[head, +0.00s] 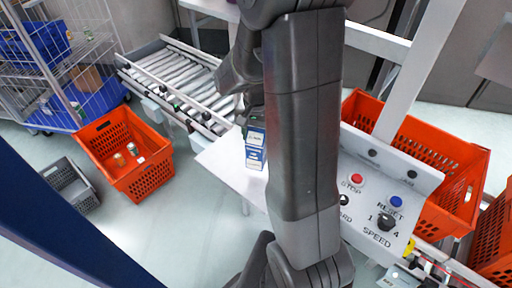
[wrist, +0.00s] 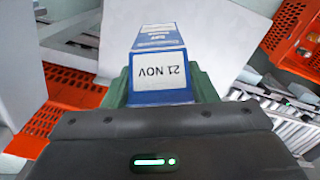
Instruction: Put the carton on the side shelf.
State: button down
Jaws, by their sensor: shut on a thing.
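The carton is a small blue and white box. In the head view the carton (head: 256,148) stands upright over the white side shelf (head: 222,165), just left of my arm. In the wrist view the carton (wrist: 160,72) sits between green fingers, its "21 NOV" label upside down in the picture. My gripper (head: 254,122) is shut on the carton from above; my arm partly hides it in the head view. In the wrist view my gripper (wrist: 163,90) has a finger on each side of it. I cannot tell whether the carton's base touches the shelf.
A roller conveyor (head: 180,80) runs behind the shelf at the left. An orange tote (head: 125,150) with small items and a grey crate (head: 72,188) stand on the floor. A control panel (head: 375,190) and another orange tote (head: 440,165) are at the right.

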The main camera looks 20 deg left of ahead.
jog(key=shift+f, duration=2.7)
jog(key=c, duration=0.6)
grip_release()
notch_tip(320, 180, up, 12)
jog(key=shift+r, duration=0.15)
